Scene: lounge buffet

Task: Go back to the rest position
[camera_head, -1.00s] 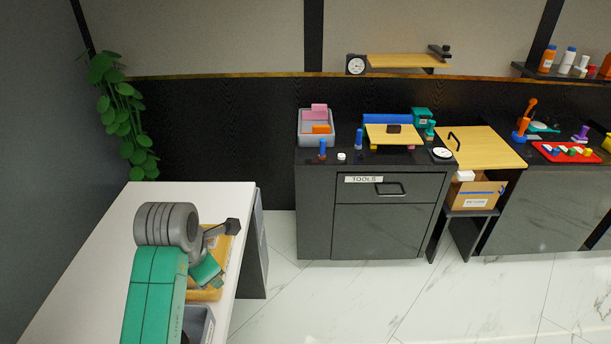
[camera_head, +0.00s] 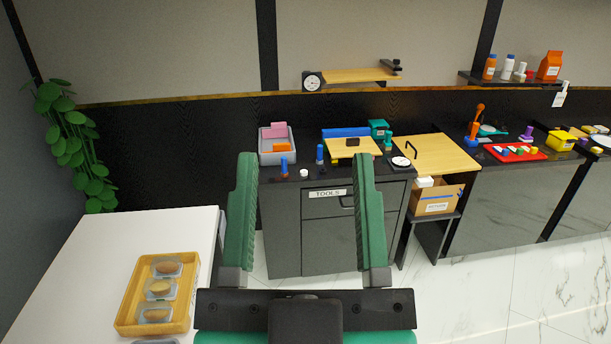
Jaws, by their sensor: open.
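My gripper (camera_head: 306,160) is in the lower middle of the head view. Its two long green fingers point up and away from me and stand wide apart. Nothing is between them; the cabinet behind shows through the gap. The gripper is raised in front of the scene, to the right of the white table (camera_head: 75,270), and touches nothing that I can see.
A wooden tray (camera_head: 186,322) with several packed round items lies on the white table. Behind stands a dark tools cabinet (camera_head: 320,235) with a grey bin (camera_head: 267,158) and small tools on top. A cardboard box (camera_head: 437,203) sits on a low stand. Marble floor lies right.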

